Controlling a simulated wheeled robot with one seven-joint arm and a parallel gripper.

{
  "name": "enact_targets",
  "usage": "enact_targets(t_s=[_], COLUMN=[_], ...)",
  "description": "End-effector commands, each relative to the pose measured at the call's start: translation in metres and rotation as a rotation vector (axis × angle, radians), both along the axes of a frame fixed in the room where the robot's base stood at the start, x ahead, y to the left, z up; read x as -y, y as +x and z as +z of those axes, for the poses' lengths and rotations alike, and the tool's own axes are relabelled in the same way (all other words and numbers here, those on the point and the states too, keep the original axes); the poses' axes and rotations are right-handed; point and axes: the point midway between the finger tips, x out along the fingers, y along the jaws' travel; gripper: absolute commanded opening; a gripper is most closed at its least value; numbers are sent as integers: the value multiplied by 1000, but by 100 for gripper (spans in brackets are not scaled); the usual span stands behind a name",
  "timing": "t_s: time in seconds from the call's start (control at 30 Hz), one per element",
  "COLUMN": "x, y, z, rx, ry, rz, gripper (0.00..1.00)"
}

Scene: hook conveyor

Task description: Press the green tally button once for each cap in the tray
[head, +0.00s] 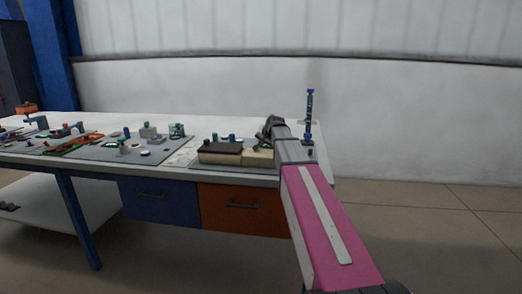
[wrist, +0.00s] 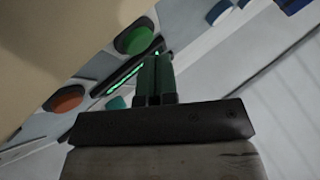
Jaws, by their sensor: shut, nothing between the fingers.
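My gripper (wrist: 157,60) is shut and empty, with its fingertips pointing at a panel in the wrist view. A round green button (wrist: 133,39) lies up and left of the fingertips, apart from them in the picture. In the head view my gripper (head: 270,122) is a dark shape above the right end of the table; contact with anything there cannot be told. Small blue pieces, possibly caps (wrist: 218,12), show at the upper right of the wrist view. I cannot make out a tray around them or count them.
A lit green strip (wrist: 126,76) and a round orange button (wrist: 65,99) are on the panel. In the head view a dark-topped beige box (head: 220,153) stands left of my arm, and a blue post (head: 309,112) right of it. Several devices crowd the table's left.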

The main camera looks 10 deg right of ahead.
Motion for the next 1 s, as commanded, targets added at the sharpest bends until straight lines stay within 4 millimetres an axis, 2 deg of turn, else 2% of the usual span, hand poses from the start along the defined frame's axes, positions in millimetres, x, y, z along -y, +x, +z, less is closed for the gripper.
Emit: enact_targets(t_s=[1.0], x=[-1], y=[-3], z=[-16], rx=[-10], ry=[-15], rz=[9], gripper=[0])
